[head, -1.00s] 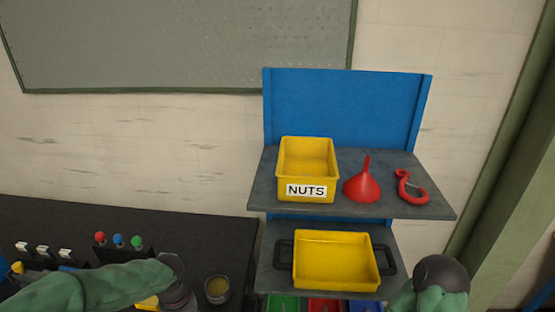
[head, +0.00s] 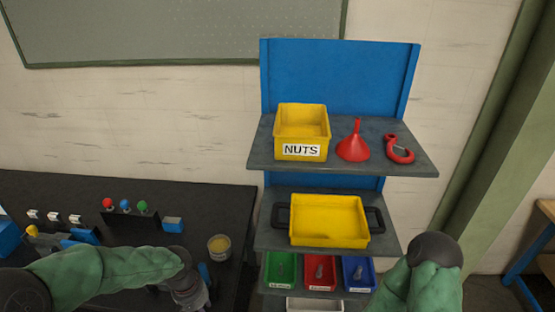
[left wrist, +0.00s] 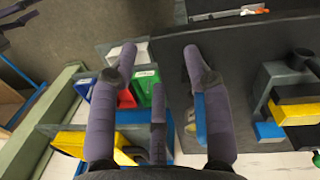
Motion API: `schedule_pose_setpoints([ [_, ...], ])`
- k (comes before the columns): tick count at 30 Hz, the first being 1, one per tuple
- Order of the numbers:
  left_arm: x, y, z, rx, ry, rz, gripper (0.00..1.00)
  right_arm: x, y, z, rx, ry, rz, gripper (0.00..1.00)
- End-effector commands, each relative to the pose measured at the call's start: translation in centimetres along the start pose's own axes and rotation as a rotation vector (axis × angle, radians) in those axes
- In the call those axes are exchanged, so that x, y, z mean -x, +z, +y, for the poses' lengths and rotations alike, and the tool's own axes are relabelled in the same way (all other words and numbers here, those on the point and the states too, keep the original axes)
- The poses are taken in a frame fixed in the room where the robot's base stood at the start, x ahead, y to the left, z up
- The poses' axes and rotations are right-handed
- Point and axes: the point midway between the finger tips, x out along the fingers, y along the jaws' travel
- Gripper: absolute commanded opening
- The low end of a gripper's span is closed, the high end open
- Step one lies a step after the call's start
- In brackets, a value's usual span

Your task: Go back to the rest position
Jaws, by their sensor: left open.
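My left arm reaches in from the left over the dark bench in the head view, and its hand (head: 188,292) is cut off by the bottom edge. My right arm is at the bottom right of the head view, bent beside the shelf. Its gripper is out of view.
A blue shelf (head: 335,75) holds a yellow NUTS bin (head: 301,124), a red funnel (head: 353,143), a red hooked tool (head: 398,152), a yellow tray (head: 328,220) and green, red and blue bins below. The bench (head: 60,190) carries a tool rack (head: 128,226) and a cup (head: 219,246).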

Motion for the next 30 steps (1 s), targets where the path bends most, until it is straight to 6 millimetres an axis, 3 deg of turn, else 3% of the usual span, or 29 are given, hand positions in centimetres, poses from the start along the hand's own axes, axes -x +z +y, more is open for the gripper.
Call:
schedule_pose_setpoints([
  [8,-7.2,1.4,2.6,-0.033,0.099,-0.029,0.49,-1.6,-0.1,0.6,0.000,0.000,0.000,0.57],
  [21,-22.5,7.3,6.7,-0.018,0.262,-0.035,0.49,-5.2,-0.2,1.9,0.000,0.000,0.000,0.57],
  [27,-27.5,10.4,6.9,0.005,0.271,-0.019,0.49,-6.5,-0.2,2.3,0.000,0.000,-0.001,0.57],
  [30,-29.0,11.5,6.8,0.012,0.265,-0.011,0.49,-6.9,-0.2,2.5,0.000,0.000,0.000,0.57],
])
